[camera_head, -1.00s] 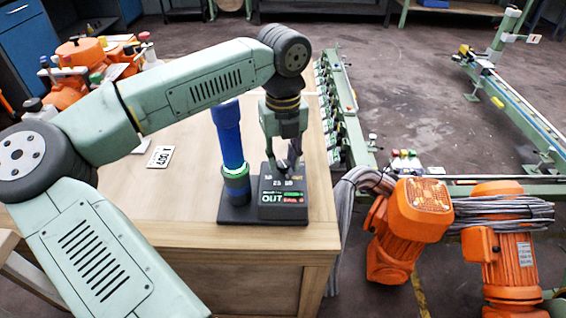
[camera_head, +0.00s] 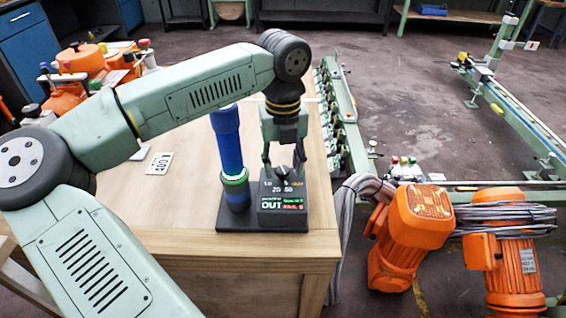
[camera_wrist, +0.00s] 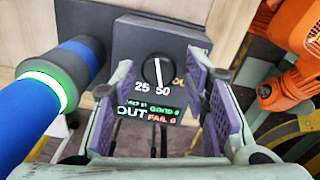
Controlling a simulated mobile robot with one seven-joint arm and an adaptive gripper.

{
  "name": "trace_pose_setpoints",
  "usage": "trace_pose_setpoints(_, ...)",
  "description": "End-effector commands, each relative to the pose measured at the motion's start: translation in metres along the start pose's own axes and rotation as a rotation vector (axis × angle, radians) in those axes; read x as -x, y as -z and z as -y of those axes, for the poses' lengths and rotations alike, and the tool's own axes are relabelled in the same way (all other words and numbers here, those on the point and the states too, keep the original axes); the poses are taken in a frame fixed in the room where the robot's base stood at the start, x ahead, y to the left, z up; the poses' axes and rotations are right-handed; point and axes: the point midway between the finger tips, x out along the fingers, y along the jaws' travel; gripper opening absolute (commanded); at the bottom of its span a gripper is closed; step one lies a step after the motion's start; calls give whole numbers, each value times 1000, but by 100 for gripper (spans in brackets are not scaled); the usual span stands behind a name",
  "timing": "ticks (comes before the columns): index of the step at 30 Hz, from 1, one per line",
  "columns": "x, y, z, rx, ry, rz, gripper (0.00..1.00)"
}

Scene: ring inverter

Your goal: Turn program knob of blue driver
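The blue driver (camera_head: 228,140) is an upright blue cylinder with a lit green ring, left of a dark control box (camera_head: 270,207) on the same base. The driver also shows at the left of the wrist view (camera_wrist: 48,88). The program knob (camera_wrist: 150,66) is round and black on the box's dark face. Its white pointer line points down, near the label 50; 25 is at its left. A yellow label is partly hidden by the right finger. My gripper (camera_head: 284,163) is open above the box, with its fingers (camera_wrist: 160,75) on both sides of the knob, apparently apart from it.
The box display (camera_wrist: 148,112) shows OUT, with green GOOD and red FAIL lines. The wooden table (camera_head: 175,215) is clear in front of the box. Orange motors (camera_head: 410,225) with grey cables stand right of the table. A white plate (camera_head: 160,163) lies at the left.

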Motion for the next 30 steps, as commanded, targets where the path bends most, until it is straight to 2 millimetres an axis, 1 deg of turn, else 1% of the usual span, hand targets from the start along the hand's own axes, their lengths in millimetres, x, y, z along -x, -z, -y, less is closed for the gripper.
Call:
trace_pose_setpoints(10,0,0,0,1,-1,-1,47)
trace_pose_setpoints(14,10,0,0,1,-1,1,47)
trace_pose_setpoints(17,27,0,0,1,-2,2,47)
trace_pose_setpoints(24,79,-1,0,2,-2,3,47)
trace_pose_setpoints(27,97,0,0,2,-2,2,47)
trace_pose_setpoints(30,110,0,0,2,-1,1,47)
